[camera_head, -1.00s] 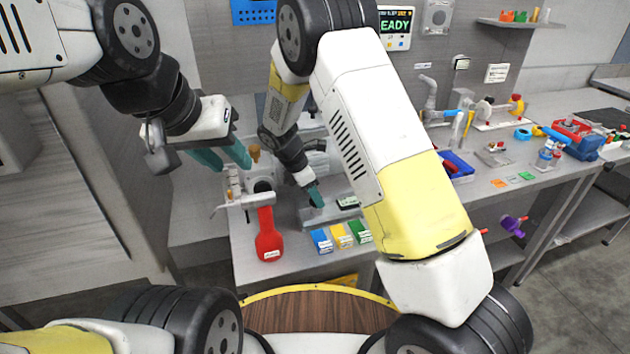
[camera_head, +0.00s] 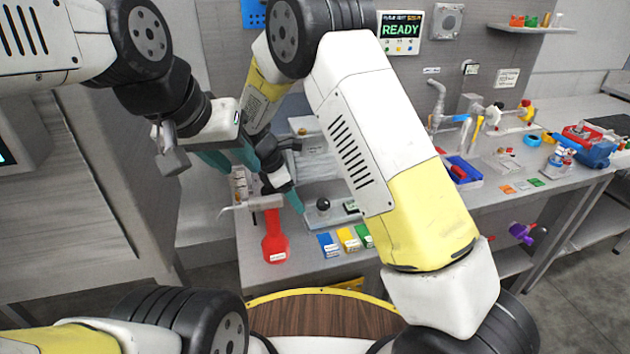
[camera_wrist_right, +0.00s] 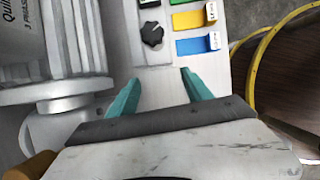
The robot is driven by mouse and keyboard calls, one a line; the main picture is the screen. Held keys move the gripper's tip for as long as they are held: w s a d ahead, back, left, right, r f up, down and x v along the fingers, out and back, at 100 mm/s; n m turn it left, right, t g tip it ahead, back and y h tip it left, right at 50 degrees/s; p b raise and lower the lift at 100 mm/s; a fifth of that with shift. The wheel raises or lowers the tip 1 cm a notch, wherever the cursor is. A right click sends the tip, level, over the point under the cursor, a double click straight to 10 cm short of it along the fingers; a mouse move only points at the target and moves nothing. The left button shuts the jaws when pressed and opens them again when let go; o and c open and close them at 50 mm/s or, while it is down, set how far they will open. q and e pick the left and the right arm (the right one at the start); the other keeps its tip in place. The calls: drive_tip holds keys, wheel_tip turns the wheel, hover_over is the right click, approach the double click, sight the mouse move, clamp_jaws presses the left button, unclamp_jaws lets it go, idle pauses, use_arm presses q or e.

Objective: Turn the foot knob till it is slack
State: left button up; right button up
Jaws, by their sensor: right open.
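A black knob (camera_head: 323,204) stands on a grey plate on the bench in the head view. In the head view my right gripper (camera_head: 296,203) is left of the knob and partly hidden by my arm. My left gripper (camera_head: 238,156) looks open and empty, higher up and further left.
Blue (camera_head: 328,245), yellow (camera_head: 348,239) and green (camera_head: 364,235) blocks lie in front. A large grey motor-like body (camera_wrist_right: 45,45) is close on the left in the wrist view.

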drive_tip(key=a, duration=0.1)
drive_tip(key=s+a, duration=0.1)
drive_tip(key=a, duration=0.1)
drive_tip(key=s+a, duration=0.1)
drive_tip(key=shift+a, duration=0.3)
